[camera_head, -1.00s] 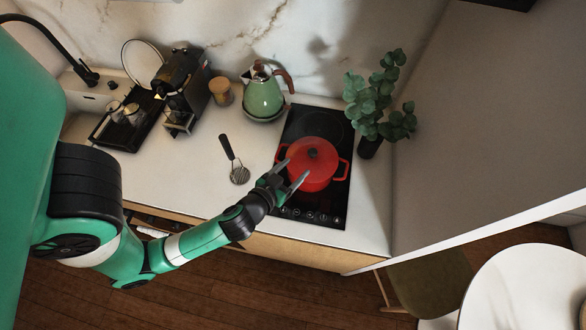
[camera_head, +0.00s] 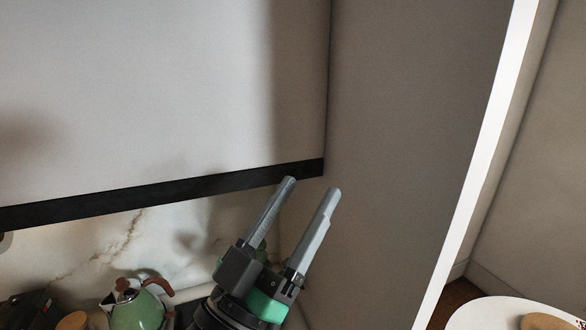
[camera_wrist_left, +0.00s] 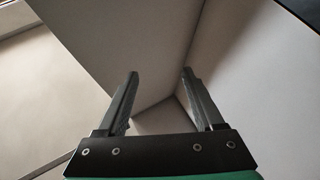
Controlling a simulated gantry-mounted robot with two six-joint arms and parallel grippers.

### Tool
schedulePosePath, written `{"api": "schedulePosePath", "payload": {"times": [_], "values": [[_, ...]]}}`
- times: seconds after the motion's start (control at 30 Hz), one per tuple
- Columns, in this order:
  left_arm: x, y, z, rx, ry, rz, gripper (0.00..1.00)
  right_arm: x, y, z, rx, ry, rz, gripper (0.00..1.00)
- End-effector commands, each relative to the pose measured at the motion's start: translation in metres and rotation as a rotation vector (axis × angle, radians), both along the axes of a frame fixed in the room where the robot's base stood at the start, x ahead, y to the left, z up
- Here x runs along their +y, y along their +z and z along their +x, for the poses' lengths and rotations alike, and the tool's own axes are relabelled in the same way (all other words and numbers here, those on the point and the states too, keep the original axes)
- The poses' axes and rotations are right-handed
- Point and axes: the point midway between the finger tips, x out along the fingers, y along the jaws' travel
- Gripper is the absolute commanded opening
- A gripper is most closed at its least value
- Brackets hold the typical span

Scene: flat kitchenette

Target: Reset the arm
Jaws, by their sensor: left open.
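My left gripper (camera_head: 313,184) is raised in front of the wall corner in the head view, fingers pointing up and slightly right. Its two grey fingers are apart with nothing between them. The left wrist view also shows the open, empty gripper (camera_wrist_left: 160,78), with bare walls beyond it. My right gripper is in neither view.
A green kettle (camera_head: 137,312) stands at the lower left. A dark strip (camera_head: 170,193) runs along the bottom of the white upper cabinet (camera_head: 150,90). A plain wall (camera_head: 410,130) is at the right, and a white round table (camera_head: 500,313) shows at lower right.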

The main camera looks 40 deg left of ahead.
Motion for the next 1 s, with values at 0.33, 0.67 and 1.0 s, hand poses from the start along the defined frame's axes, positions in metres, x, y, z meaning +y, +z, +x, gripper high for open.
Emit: {"api": "schedulePosePath", "payload": {"times": [0.33,0.67,1.0], "values": [[-0.034,0.101,-0.051,-0.246,-0.07,0.103,0.69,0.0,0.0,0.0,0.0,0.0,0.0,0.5],[-0.033,0.131,-0.05,-0.243,-0.07,0.101,0.69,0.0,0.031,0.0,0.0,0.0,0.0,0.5],[-0.033,0.242,-0.05,-0.243,-0.069,0.101,0.69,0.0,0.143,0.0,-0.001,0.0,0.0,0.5]]}}
